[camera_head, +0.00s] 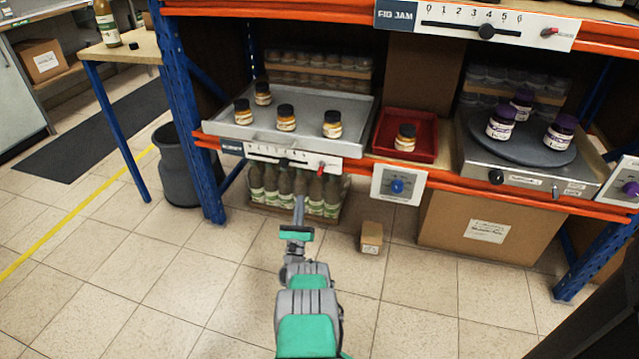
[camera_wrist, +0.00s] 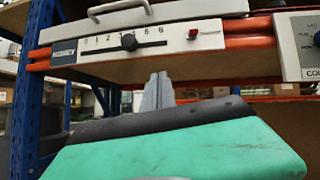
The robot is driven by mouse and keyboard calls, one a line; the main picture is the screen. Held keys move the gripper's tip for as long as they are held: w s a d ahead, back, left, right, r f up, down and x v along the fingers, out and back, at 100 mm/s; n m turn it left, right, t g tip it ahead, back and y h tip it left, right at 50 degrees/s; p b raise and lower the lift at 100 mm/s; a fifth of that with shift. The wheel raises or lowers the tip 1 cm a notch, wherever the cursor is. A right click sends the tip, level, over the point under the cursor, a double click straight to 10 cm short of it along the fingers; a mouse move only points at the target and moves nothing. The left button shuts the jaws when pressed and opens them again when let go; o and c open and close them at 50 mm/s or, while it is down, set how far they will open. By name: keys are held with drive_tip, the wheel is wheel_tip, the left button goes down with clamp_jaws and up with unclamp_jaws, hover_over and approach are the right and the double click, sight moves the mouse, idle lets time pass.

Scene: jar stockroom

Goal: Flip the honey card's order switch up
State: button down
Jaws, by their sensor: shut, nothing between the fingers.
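The honey card (camera_head: 270,154) is a white strip on the front of the orange shelf beam, below the grey tray. In the wrist view the card (camera_wrist: 160,42) shows a dark name label, a number scale with a dark slider knob (camera_wrist: 129,42), and a red order switch (camera_wrist: 192,34) at its right end. The switch also shows in the head view (camera_head: 321,169); it is too small to tell its position surely. My gripper (camera_head: 299,199) is shut and empty, below the card. In the wrist view its fingertips (camera_wrist: 158,76) sit below and left of the switch, apart from it.
Several amber jars stand on the grey tray (camera_head: 350,103) above. A red bin (camera_head: 428,149) and a card with a blue knob (camera_head: 397,186) are to the right. Several bottles (camera_head: 270,185) stand below the shelf. A small box (camera_head: 371,238) is on the floor.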

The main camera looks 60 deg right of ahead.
drive_tip(key=s+f+m+g+h, duration=0.2)
drive_tip(key=s+m+g, duration=0.2)
drive_tip(key=s, duration=0.2)
drive_tip(key=shift+a+f, duration=0.15)
drive_tip(key=shift+f, duration=0.05)
